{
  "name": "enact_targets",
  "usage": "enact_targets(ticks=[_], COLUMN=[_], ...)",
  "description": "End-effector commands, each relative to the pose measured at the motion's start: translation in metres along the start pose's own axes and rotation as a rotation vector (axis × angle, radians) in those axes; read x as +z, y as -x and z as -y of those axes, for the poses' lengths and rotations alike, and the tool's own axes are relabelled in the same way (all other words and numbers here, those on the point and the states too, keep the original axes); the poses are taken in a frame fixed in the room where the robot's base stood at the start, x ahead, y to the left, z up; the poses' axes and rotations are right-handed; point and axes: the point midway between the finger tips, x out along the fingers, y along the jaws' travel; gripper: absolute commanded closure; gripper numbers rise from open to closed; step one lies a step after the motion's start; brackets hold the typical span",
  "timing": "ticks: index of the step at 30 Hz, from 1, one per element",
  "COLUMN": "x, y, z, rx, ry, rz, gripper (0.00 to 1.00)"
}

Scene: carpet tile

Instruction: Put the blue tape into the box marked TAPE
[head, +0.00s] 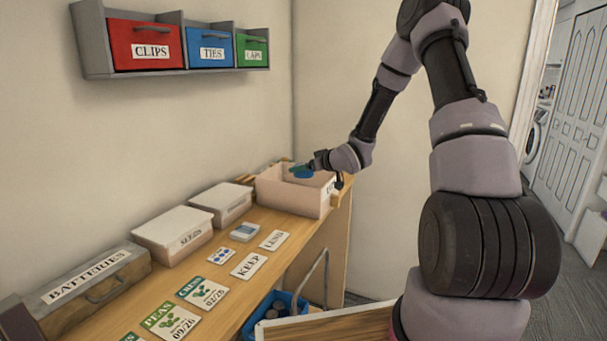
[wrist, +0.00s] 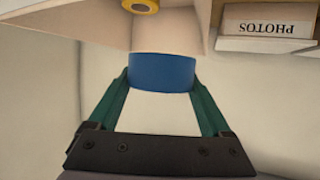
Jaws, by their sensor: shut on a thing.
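The blue tape (wrist: 162,72) is gripped between the green fingers of my gripper (wrist: 160,84) in the wrist view. In the head view the tape (head: 304,175) shows small at the end of my gripper (head: 297,169), over the opening of a pale open box (head: 290,199) at the far end of the bench. The box's label is mostly hidden by my arm, so its word cannot be read. In the wrist view a yellow roll (wrist: 140,5) lies inside a pale box (wrist: 180,30).
A box marked PHOTOS (wrist: 267,27) shows upside down in the wrist view. Lidded white boxes (head: 172,234) and (head: 222,202) line the wall side of the bench (head: 235,295). A BATTERIES drawer box (head: 100,285) is nearer. A wall shelf (head: 95,40) hangs above.

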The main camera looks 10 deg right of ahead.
Motion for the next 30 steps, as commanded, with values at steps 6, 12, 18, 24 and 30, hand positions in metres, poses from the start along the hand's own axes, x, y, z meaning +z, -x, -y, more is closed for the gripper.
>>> enact_targets(ticks=[6, 12, 18, 24, 30], x=[0.018, 0.018, 0.024, 0.029, 0.029], y=[-0.008, -0.008, -0.010, -0.012, -0.012], z=[0.000, 0.000, 0.000, 0.000, 0.000], rx=[0.000, 0.000, -0.001, -0.001, 0.000], ry=[0.001, 0.000, 0.000, -0.001, -0.001], rz=[-0.001, 0.000, 0.000, 0.000, 0.000], gripper=[0.74, 0.74, 0.74, 0.74, 0.00])
